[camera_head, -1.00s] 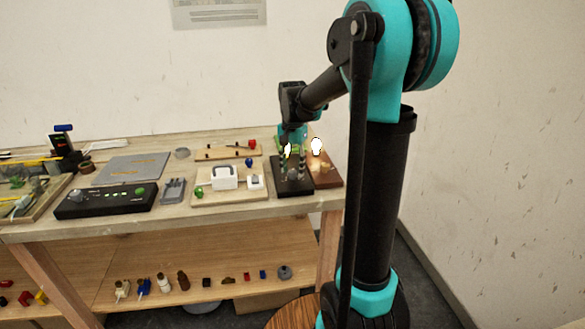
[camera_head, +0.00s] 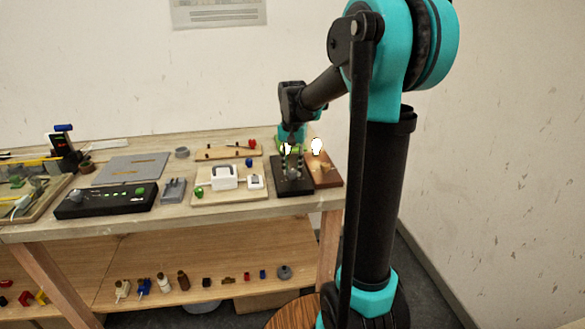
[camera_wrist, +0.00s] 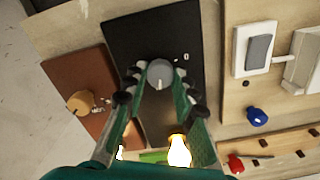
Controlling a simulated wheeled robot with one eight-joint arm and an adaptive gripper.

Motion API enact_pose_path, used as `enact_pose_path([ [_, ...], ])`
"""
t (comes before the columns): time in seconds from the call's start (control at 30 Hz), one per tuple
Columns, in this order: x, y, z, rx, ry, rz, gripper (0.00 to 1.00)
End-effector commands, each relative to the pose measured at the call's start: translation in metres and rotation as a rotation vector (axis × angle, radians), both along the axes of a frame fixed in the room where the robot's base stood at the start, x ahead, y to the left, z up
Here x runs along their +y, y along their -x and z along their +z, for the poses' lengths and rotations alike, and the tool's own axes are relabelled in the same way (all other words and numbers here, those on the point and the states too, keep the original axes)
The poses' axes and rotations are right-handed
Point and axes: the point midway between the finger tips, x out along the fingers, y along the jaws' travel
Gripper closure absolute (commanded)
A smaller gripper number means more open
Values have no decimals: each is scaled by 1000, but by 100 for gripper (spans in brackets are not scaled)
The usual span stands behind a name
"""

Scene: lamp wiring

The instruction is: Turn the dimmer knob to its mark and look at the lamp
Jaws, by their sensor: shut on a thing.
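The grey round dimmer knob (camera_wrist: 160,74) sits on a black panel (camera_wrist: 150,35) in the wrist view. A short dark line on the knob points down toward the lamp side. Small white marks (camera_wrist: 183,58) lie on the panel, right of the knob. My gripper (camera_wrist: 158,77) is shut on the knob, a finger on each side. A lamp bulb (camera_wrist: 178,150) glows warm yellow beyond the knob. In the head view my gripper (camera_head: 291,165) reaches down over the black panel (camera_head: 292,189) and partly hides the knob and that bulb (camera_head: 288,149).
A pale board (camera_head: 230,193) with a white switch (camera_head: 255,182) lies left. A blue knob (camera_wrist: 257,116) and a red knob (camera_wrist: 236,163) are nearby. A black console (camera_head: 105,202) stands further left.

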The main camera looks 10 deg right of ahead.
Motion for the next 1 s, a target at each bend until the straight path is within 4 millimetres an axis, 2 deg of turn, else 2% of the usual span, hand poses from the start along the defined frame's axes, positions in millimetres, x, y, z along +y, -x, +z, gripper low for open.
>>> enact_pose_path([
  [1.0, 1, 0, 0, 0, 0, 965, 100],
])
